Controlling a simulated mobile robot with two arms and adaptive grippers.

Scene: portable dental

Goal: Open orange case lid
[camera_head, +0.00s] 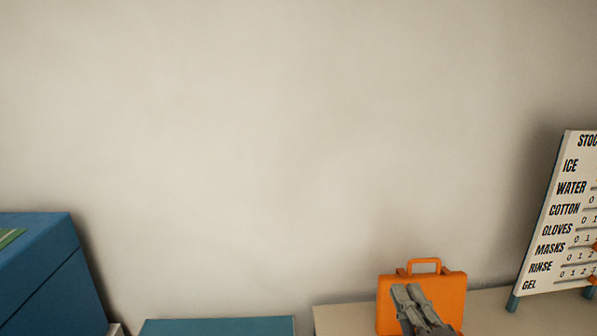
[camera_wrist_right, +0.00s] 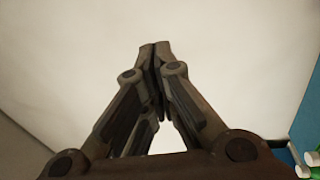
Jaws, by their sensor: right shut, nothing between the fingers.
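The orange case (camera_head: 456,292) shows at the lower right of the head view, against the wall on a pale surface. An upright orange panel with a handle (camera_head: 424,262) on its top edge is visible. The lower part is cut off by the frame, so I cannot tell whether this panel is a raised lid or the whole case. My right gripper (camera_head: 408,292) is in front of the panel, fingers pointing up; I cannot tell whether it touches. In the right wrist view the gripper (camera_wrist_right: 155,50) is shut and empty, against a plain light background. My left gripper is out of view.
A stock board (camera_head: 560,220) stands right of the case. A large blue box (camera_head: 40,265) is at the left, and a teal surface (camera_head: 218,327) at the bottom middle. A blue panel (camera_wrist_right: 309,125) is at the right wrist view's right edge. The wall above is bare.

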